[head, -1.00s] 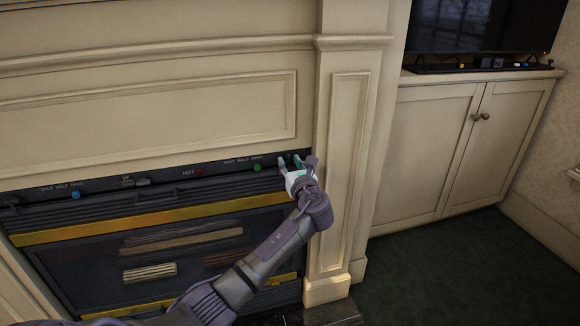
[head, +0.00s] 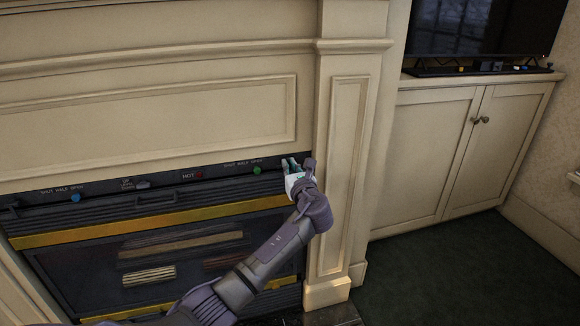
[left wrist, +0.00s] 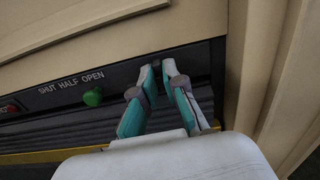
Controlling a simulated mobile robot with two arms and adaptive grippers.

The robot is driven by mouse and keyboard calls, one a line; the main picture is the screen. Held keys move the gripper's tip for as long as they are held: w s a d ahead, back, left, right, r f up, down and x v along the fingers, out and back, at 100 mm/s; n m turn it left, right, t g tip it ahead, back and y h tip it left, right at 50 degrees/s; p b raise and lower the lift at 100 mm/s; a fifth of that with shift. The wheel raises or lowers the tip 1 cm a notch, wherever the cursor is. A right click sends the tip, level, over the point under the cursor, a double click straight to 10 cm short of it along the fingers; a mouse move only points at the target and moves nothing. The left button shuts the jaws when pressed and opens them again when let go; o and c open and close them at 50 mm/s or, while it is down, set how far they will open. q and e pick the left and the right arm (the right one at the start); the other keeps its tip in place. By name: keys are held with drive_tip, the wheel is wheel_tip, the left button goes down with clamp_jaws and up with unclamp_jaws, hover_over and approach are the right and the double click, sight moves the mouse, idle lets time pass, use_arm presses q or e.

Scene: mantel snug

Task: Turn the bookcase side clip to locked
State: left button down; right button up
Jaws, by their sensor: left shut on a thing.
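My left gripper (head: 290,163) is at the right end of the dark control strip of the fireplace, beside the cream pillar. In the left wrist view its two teal-and-white fingers (left wrist: 157,68) are close together at the strip. They are shut on a small dark piece, apparently the clip, mostly hidden between the fingertips. Its lettering and position cannot be read. My right gripper is not in view.
The strip carries a green knob (head: 257,170) marked SHUT HALF OPEN, a red knob (head: 200,175) marked HOT, and a blue knob (head: 75,198). The cream pillar (head: 347,180) stands close right of my gripper. A cabinet (head: 430,150) is farther right.

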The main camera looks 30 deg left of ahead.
use_arm(q)
drive_tip(key=shift+s+f+n+b, duration=0.15)
drive_tip(key=shift+n+b, duration=0.85)
drive_tip(key=shift+n, duration=3.4)
drive_tip(key=shift+w+f+n+b, duration=0.15)
drive_tip(key=shift+n+b, duration=0.8)
drive_tip(key=shift+n, duration=3.45)
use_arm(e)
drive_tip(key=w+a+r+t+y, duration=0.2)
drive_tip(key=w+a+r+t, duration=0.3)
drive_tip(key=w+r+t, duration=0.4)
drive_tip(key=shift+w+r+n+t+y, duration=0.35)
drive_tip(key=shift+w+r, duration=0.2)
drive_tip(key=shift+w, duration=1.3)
use_arm(q)
drive_tip(key=shift+s, duration=0.1)
drive_tip(key=c, duration=1.2)
unclamp_jaws()
drive_tip(key=shift+c, duration=0.2)
drive_tip(key=shift+a, duration=0.1)
